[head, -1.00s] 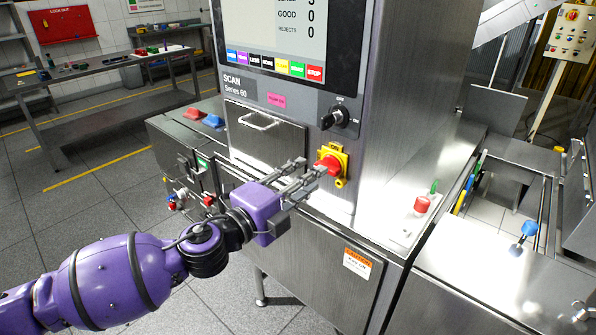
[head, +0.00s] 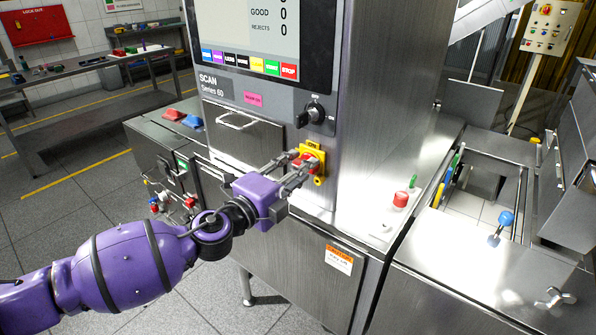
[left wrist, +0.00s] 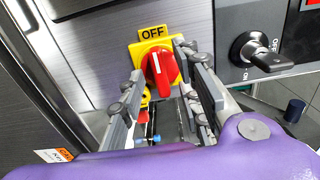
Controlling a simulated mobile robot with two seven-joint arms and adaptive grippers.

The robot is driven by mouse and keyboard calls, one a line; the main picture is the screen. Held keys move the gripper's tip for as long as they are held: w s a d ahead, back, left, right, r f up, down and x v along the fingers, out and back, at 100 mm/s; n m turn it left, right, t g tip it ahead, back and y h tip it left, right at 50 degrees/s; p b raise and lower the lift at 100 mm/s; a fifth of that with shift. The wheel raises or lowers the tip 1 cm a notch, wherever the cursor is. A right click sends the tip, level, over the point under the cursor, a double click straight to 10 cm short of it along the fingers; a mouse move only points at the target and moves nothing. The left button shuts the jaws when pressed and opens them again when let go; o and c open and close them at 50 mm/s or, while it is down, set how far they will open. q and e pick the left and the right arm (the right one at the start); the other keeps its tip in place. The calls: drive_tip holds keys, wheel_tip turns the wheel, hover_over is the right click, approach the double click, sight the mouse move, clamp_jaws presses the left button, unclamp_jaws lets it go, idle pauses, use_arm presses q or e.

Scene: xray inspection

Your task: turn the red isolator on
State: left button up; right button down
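The red isolator (head: 304,159) is a red rotary knob on a yellow plate (head: 314,152) on the machine's steel front. In the left wrist view the red knob (left wrist: 161,67) has a white mark pointing up toward a yellow "OFF" label (left wrist: 152,32). My left gripper (head: 296,166) is at the knob, with its fingers spread. In the left wrist view my left gripper (left wrist: 158,62) has one finger on each side of the knob; whether they touch it I cannot tell. My right gripper is not in view.
A black rotary switch (head: 312,113) sits above the isolator and shows beside it in the left wrist view (left wrist: 262,52). A drawer handle (head: 237,120) is to the left. A red button (head: 401,199) stands on the ledge to the right. A screen (head: 262,40) is above.

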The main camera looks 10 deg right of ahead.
use_arm(q)
clamp_jaws()
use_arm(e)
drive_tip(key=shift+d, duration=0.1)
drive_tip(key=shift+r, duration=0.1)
use_arm(q)
drive_tip(key=shift+r+m+p, duration=0.1)
drive_tip(key=shift+m+p, duration=1.55)
drive_tip(key=shift+m, duration=1.75)
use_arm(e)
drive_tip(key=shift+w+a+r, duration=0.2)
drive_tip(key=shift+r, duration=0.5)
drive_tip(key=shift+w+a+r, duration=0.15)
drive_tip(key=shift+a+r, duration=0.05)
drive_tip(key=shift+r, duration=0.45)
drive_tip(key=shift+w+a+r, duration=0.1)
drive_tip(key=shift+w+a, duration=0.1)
